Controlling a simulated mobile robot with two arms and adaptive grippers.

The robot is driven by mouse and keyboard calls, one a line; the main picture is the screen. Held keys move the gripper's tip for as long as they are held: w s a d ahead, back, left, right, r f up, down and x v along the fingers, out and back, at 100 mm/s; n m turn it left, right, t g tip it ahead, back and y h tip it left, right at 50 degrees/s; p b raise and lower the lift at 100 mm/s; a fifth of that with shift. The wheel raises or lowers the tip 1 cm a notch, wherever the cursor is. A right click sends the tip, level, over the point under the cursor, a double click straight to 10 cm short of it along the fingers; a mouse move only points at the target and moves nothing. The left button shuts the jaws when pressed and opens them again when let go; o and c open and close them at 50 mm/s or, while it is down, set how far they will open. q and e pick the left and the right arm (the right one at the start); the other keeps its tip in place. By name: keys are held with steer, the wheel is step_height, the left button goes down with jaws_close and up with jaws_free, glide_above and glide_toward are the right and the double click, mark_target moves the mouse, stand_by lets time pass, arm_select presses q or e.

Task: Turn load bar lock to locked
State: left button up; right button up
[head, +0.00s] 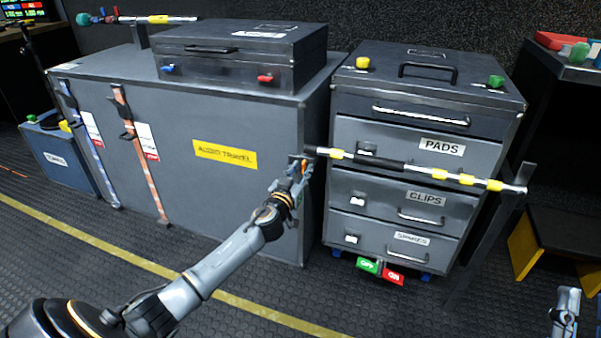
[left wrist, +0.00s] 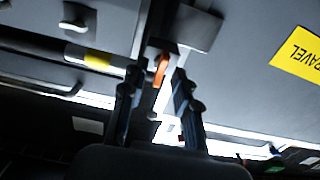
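The load bar (head: 395,165), dark with yellow bands and a silver end, runs across the front of the drawer cabinet. An orange lever (head: 304,169), apparently its lock, is at the bar's left end. In the left wrist view the orange lever (left wrist: 161,70) stands between my fingertips, with the bar (left wrist: 98,60) reaching left. My left gripper (head: 299,171) is at that end; its fingers (left wrist: 158,82) are apart on either side of the lever, with gaps showing. The lock's base is partly hidden by the gripper. Part of my right gripper (head: 567,298) shows at the lower right, away from the bar.
The drawer cabinet (head: 423,130) stands behind the bar. A large grey case (head: 220,190) with a yellow label is close on the left. A dark post (head: 500,220) holds the bar's right end. Green and red tags (head: 381,272) lie low before the cabinet. The floor in front is clear.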

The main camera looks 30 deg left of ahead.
arm_select(q)
jaws_close()
